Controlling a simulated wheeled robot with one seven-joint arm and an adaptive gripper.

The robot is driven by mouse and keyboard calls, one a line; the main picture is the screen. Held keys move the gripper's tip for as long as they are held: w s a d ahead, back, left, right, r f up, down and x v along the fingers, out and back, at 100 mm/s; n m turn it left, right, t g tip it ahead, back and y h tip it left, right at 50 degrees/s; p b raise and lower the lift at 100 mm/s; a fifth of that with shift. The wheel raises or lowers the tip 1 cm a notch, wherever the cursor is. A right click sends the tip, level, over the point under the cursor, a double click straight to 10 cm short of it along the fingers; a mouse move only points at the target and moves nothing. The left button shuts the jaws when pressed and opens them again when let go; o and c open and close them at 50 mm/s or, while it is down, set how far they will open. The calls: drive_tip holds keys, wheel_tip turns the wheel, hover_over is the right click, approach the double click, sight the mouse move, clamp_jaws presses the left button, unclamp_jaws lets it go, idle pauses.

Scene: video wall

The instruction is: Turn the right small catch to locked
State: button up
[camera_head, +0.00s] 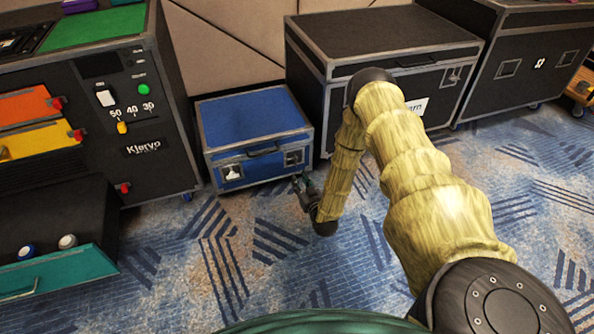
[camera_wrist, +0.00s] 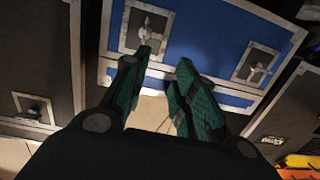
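A blue case (camera_head: 255,120) with grey edging stands on the carpet. Its front carries two small metal catches, a left one (camera_head: 232,172) and a right one (camera_head: 293,158). My gripper (camera_head: 303,185) is just in front of the right catch. The wrist view is turned roughly upside down, so the right catch (camera_wrist: 146,30) shows at its upper left and the left catch (camera_wrist: 256,65) at its right. My gripper (camera_wrist: 164,60) is open and empty, one fingertip close to the right catch. I cannot tell whether they touch, nor the catch's exact setting.
A large black case (camera_head: 385,35) stands close on the right, its catch (camera_wrist: 33,108) showing in the wrist view. A black cabinet (camera_head: 165,100) with coloured drawers stands left; its teal drawer (camera_head: 60,272) is pulled out. The patterned carpet (camera_head: 250,240) in front is clear.

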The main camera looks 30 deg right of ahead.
sight(296, 160)
drive_tip(key=w+d+b, duration=0.5)
drive_tip(key=w, duration=0.6)
drive_tip(key=shift+d+f+t+h+b, duration=0.3)
drive_tip(key=shift+f+t+h, duration=0.1)
drive_tip(key=shift+w, duration=0.1)
clamp_jaws()
drive_tip(key=shift+r, duration=0.1)
